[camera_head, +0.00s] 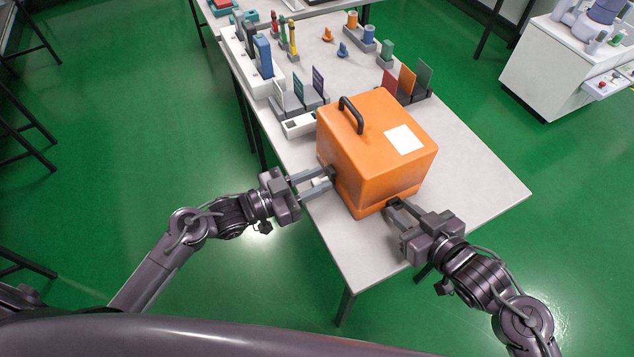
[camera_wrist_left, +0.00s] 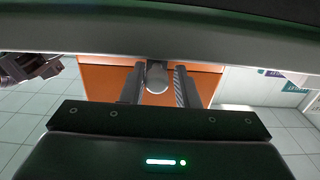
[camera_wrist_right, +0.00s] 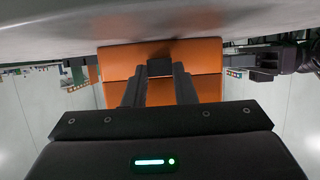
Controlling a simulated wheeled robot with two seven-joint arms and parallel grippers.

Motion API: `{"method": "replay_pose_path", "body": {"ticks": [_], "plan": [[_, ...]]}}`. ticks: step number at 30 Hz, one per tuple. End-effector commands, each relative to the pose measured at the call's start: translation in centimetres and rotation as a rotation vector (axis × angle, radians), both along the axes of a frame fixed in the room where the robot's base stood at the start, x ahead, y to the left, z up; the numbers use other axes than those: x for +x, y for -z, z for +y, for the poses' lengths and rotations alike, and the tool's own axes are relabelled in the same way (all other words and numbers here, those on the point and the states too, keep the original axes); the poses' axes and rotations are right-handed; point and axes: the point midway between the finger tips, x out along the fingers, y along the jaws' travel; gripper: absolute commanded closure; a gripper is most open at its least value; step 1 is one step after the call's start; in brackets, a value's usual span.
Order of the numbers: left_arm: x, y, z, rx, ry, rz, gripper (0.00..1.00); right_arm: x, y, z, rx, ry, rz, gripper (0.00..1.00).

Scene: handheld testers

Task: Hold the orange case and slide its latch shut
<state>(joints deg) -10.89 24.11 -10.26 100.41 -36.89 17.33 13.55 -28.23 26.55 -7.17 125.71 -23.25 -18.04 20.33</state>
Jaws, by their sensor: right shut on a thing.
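The orange case (camera_head: 366,165) stands upright on the pale table, with a black handle (camera_head: 351,115) and a white label on top. My left gripper (camera_head: 328,178) is at the case's left side. In the left wrist view its two fingers are apart, with a round grey knob (camera_wrist_left: 157,78) between them; whether they touch it I cannot tell. My right gripper (camera_head: 394,206) is low at the case's near right side. In the right wrist view its fingers are closed on a dark block (camera_wrist_right: 160,68) on the case's orange wall (camera_wrist_right: 205,85). The fingers partly hide both parts.
Stands with coloured cards (camera_head: 408,82) are behind the case, and a white holder (camera_head: 299,124) is at its left. Several small testers and holders fill the far table. The table (camera_head: 490,190) is clear to the right of the case.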

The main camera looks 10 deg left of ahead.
Motion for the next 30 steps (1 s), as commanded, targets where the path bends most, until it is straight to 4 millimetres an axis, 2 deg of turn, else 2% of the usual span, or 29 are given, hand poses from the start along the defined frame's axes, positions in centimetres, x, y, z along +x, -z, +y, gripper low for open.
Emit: {"method": "replay_pose_path", "body": {"ticks": [1, 3, 14, 17, 30], "plan": [[0.1, 0.0, 0.2, 0.002, -0.004, -0.001, 0.68, 0.1, 0.0, -0.1, -0.003, 0.003, -0.001, 0.97], [0.1, 0.0, 0.1, 0.002, -0.003, -0.001, 0.59, 0.1, 0.0, -0.1, -0.003, 0.003, -0.001, 0.97], [-0.4, 0.1, 0.4, 0.002, 0.001, 0.001, 0.59, 0.0, 0.0, -0.1, -0.002, 0.002, 0.0, 0.97], [-1.1, 0.1, 1.5, 0.004, 0.001, 0.002, 0.59, 0.0, 0.0, -0.1, -0.002, 0.002, 0.0, 0.97], [-6.2, 0.1, 8.4, 0.003, 0.001, 0.004, 0.59, 0.0, 0.0, -0.1, -0.001, 0.002, 0.0, 0.97]]}}
